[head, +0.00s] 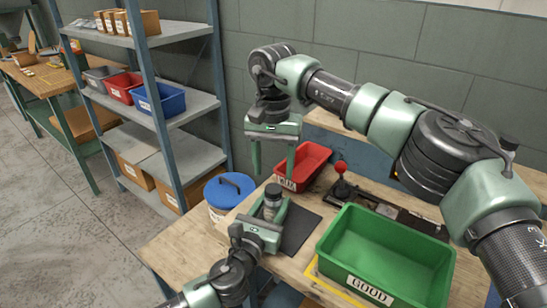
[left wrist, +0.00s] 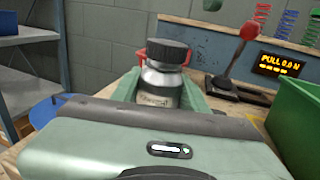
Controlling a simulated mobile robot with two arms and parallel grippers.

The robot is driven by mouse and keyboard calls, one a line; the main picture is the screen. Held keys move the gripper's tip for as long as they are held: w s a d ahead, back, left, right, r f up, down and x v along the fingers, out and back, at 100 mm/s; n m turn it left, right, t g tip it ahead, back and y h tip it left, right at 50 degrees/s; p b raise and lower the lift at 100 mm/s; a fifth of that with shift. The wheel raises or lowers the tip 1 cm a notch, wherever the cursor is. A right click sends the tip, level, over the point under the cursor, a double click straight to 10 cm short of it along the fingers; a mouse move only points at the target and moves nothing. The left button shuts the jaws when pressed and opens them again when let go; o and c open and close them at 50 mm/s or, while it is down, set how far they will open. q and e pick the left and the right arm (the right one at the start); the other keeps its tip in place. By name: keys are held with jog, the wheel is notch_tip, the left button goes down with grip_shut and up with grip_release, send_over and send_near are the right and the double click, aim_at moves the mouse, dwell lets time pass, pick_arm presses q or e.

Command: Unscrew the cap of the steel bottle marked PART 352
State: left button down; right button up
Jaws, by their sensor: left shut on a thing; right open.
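The steel bottle (head: 270,211) stands upright at the near left part of the bench, by a dark mat. Its black ribbed cap (head: 273,190) sits on top. In the left wrist view the bottle (left wrist: 160,88) and cap (left wrist: 167,51) show up close; the label lettering is too small to read surely. My left gripper (head: 268,209) is shut around the bottle's body, one finger on each side. My right gripper (head: 272,158) is open and empty, pointing down above the cap with a gap between.
A red bin (head: 316,161) stands behind the bottle and a green GOOD bin (head: 386,255) to the right. A red-knobbed lever device (head: 341,184) stands between them. A blue-lidded tub (head: 229,188) is left of the bottle. Shelving (head: 150,85) stands further left.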

aim_at(274, 188)
jog(key=m, duration=0.7)
jog(key=shift+r, duration=0.4)
jog(key=m, duration=0.6)
jog(key=shift+r, duration=0.3)
jog(key=m, duration=0.6)
jog(key=shift+r+m, duration=0.35)
jog(key=shift+m, duration=0.05)
jog(key=m, duration=0.7)
jog(key=shift+r, duration=0.3)
jog(key=shift+f+m, duration=0.3)
jog(key=shift+f, duration=3.7)
grip_shut()
jog(key=shift+n, duration=1.6)
